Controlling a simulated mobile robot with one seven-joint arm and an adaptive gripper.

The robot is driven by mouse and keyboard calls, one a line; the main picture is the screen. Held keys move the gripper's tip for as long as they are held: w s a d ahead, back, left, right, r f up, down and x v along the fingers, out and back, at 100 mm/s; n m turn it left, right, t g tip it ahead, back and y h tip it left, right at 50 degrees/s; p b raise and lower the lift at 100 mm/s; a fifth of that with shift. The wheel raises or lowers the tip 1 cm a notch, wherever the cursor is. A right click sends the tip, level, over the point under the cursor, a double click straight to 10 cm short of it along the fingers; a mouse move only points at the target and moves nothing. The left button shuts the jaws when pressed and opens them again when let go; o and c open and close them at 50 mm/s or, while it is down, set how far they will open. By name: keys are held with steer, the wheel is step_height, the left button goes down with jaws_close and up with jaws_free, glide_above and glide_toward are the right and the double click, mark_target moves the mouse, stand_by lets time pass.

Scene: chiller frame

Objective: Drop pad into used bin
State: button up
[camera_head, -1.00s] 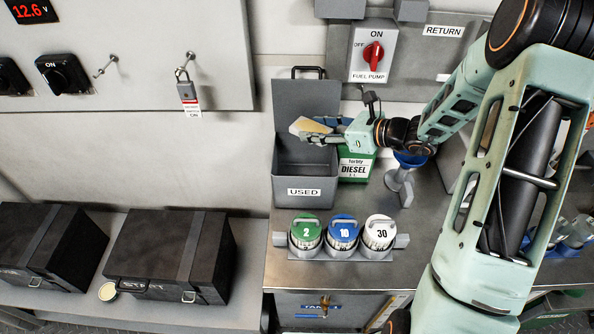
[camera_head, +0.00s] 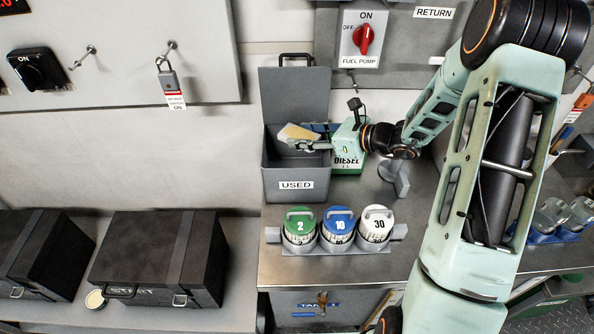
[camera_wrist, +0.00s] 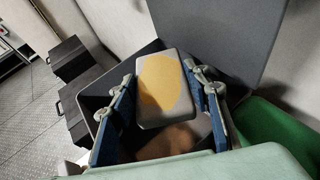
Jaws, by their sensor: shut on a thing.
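The pad (camera_head: 296,133) is pale with a yellowish-orange stain, which shows plainly in the wrist view (camera_wrist: 163,85). My gripper (camera_head: 304,142) is shut on it, with a blue-lined finger at each side in the wrist view (camera_wrist: 166,98). The used bin (camera_head: 284,184) is a grey box with an open, upright lid, labelled USED. The pad is over the bin's open mouth. Inside the bin, the wrist view shows a brownish surface below the pad; I cannot tell what it is.
A green diesel can (camera_head: 347,165) stands right beside the bin, partly behind my gripper. A rack with green (camera_head: 300,226), blue (camera_head: 338,225) and white (camera_head: 376,225) lidded jars stands in front. The bin's raised lid (camera_head: 295,93) is behind the pad. Black cases (camera_head: 160,258) sit at left.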

steer(key=o, duration=1.3)
steer(key=v, duration=1.2)
